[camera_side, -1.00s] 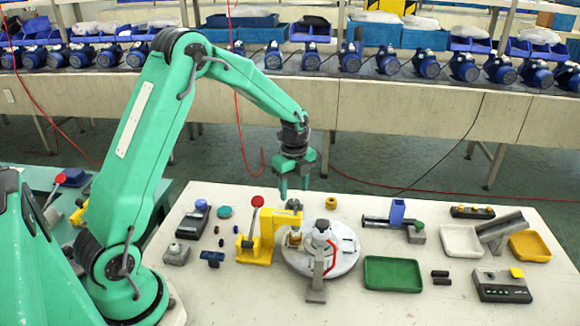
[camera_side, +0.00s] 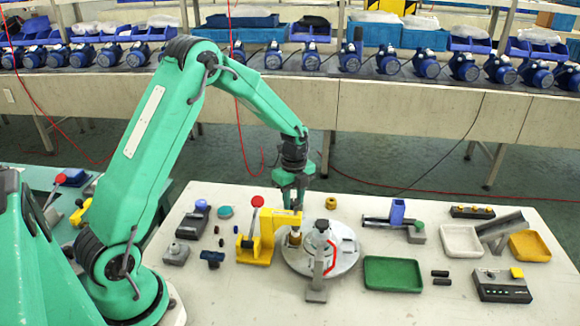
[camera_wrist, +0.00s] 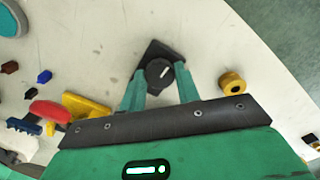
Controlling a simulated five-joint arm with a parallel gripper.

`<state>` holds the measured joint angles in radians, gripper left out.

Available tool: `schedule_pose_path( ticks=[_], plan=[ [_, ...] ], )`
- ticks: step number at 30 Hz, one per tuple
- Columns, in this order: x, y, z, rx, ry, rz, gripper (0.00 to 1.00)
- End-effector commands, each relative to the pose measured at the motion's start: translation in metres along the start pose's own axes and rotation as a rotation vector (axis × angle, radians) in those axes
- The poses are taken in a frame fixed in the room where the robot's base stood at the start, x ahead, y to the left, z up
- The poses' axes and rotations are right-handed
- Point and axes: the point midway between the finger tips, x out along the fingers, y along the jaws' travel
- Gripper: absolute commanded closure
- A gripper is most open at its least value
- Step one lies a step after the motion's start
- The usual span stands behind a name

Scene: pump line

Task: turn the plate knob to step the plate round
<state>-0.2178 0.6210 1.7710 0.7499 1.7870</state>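The plate knob (camera_wrist: 160,73) is a dark round knob with a white pointer mark on a black base (camera_wrist: 163,49). It shows in the wrist view; in the side view it is hidden behind my gripper and the yellow press. My gripper (camera_side: 292,207) is low over the table behind the press. In the wrist view its green fingers (camera_wrist: 160,80) stand on either side of the knob, apart, with no clear grip on it. The round grey plate (camera_side: 346,247) lies in front of the gripper, carrying a grey-white part (camera_side: 318,240).
The yellow press (camera_side: 255,250) with a red-topped lever stands close in front and left of my gripper. A brass ring (camera_side: 331,203) lies to the right of it and shows in the wrist view (camera_wrist: 232,83). A green tray (camera_side: 393,273) lies further right.

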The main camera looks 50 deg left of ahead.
Motion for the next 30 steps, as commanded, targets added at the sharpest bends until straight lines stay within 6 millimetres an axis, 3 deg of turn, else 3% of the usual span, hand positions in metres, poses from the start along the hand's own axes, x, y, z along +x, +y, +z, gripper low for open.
schedule_pose_path(
  ticks=[14, 30],
  plan=[
    [-0.0007, -0.0003, 0.0001, -0.091, 0.000, -0.001, 0.91],
    [-0.0011, -0.0004, 0.0002, -0.527, 0.000, -0.001, 0.91]
  ],
)
